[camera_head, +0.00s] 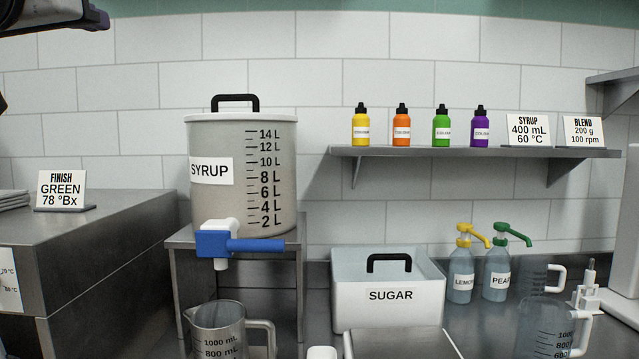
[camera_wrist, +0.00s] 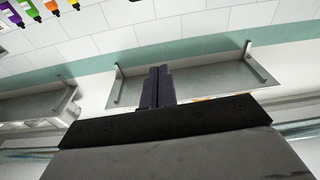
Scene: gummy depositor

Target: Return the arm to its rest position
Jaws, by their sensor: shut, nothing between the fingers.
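My gripper (camera_wrist: 158,88) shows in the wrist view as two dark fingers pressed together, with nothing between them. A bare grey metal shelf (camera_wrist: 225,75) lies behind the fingers in that view, apart from them as far as I can tell. In the head view, only a dark part of my arm shows, high in the top left corner, above the counter and clear of the objects. The rest of the arm is out of that view.
The syrup tank (camera_head: 225,160) with its blue tap stands on a metal stand. Below are a measuring jug (camera_head: 216,335), a sugar bin (camera_head: 372,318) and pump bottles (camera_head: 461,275). A wall shelf (camera_head: 460,152) holds several colour bottles and signs. The wall at upper middle is clear.

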